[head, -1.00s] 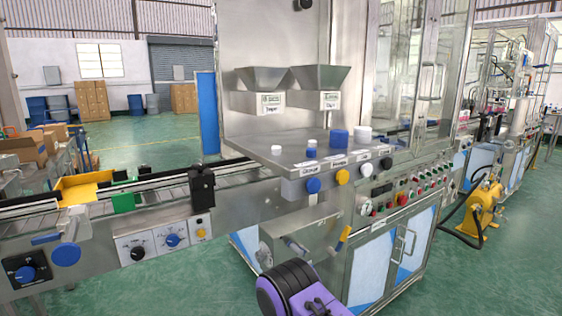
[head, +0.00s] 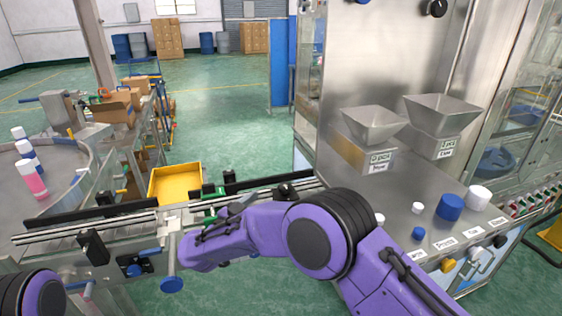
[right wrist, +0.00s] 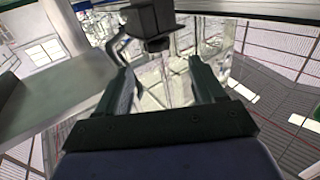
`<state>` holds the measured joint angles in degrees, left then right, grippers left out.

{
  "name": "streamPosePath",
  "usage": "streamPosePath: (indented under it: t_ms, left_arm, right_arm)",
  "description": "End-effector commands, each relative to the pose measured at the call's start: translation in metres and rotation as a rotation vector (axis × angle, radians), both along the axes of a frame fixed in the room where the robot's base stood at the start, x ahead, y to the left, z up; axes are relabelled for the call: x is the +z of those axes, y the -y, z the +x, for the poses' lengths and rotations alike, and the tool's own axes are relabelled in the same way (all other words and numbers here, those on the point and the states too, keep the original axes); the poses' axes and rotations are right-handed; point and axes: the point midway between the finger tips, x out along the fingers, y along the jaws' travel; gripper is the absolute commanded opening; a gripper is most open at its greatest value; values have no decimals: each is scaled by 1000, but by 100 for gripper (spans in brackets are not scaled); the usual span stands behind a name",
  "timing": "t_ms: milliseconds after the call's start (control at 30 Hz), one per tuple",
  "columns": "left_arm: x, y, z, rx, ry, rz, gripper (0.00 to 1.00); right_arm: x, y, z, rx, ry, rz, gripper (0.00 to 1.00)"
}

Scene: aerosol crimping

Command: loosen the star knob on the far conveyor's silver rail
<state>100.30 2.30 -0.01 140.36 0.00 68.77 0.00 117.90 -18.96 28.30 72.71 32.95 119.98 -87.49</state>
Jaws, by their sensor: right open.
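The conveyor's silver rail (head: 90,230) runs across the head view. A small dark knob-like piece (head: 285,190) sits by the rail near the machine; its star shape is too small to make out. My right arm reaches in from the lower right, and its wrist lies over the conveyor, hiding part of the rail. In the right wrist view my right gripper (right wrist: 157,60) is open, with nothing between its fingers. A black block with a round dark end (right wrist: 152,22) shows ahead of the fingertips, apart from them. My left gripper is out of view; only part of that arm shows.
A yellow tray (head: 175,182) lies behind the conveyor. At right, the machine shelf holds a blue cap (head: 450,207) and hoppers. Open green floor lies behind.

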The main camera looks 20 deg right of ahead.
Motion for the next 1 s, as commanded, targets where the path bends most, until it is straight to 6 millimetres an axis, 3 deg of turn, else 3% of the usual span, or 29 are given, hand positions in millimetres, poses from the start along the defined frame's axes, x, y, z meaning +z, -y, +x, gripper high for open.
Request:
streamPosePath:
  t_ms: [500, 833, 867, 1000]
  left_arm:
    - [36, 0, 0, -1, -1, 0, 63]
    - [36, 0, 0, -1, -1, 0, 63]
    - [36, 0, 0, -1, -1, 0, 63]
    - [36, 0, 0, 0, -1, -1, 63]
  right_arm:
    - [2, 78, 56, -6, -1, 0, 69]
    - [-1, 84, 60, -3, -2, -1, 69]
    - [-1, 84, 60, -3, -2, -1, 65]
    - [-1, 84, 60, -3, -2, -1, 20]
